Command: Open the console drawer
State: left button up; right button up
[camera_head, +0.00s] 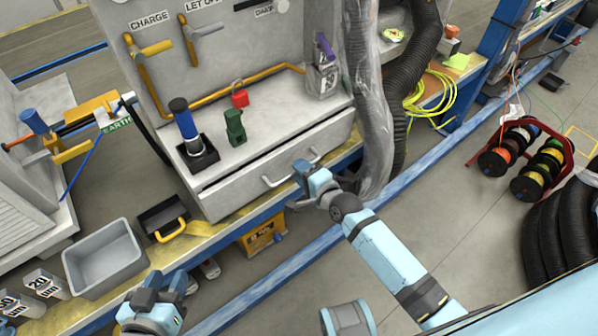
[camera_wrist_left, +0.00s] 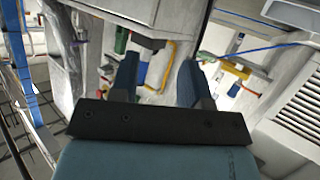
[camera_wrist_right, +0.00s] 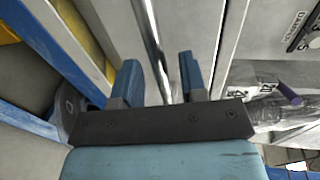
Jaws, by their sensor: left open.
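The grey console drawer (camera_head: 285,165) is in the front of the console, with a dark gap along its top edge. Its metal bar handle (camera_head: 290,169) is partly hidden by my right gripper (camera_head: 302,185). In the right wrist view, the handle (camera_wrist_right: 153,45) runs between the two blue fingers of my right gripper (camera_wrist_right: 158,75). These fingers stand apart, with space visible beside the bar. My left gripper (camera_head: 165,287) is open and empty at the lower left, away from the drawer. Its spread fingers (camera_wrist_left: 158,75) also show in the left wrist view.
On the console top are a blue-handled part in a black socket (camera_head: 186,125), a green part (camera_head: 235,127) and a red padlock (camera_head: 239,95). A grey bin (camera_head: 105,258) and black tray (camera_head: 163,215) lie left. A blue rail (camera_head: 290,260) crosses before the console. Hoses (camera_head: 375,110) hang right.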

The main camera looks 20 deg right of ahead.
jog(key=shift+w+a+f, duration=0.1)
jog(key=shift+w+a, duration=0.15)
jog(key=shift+w, duration=0.3)
grip_shut()
pick_arm(q)
jog(key=shift+w+d+r, duration=0.15)
jog(key=shift+w+r, duration=0.05)
jog(key=shift+r, duration=0.25)
pick_arm(e)
jog(key=shift+s, duration=0.1)
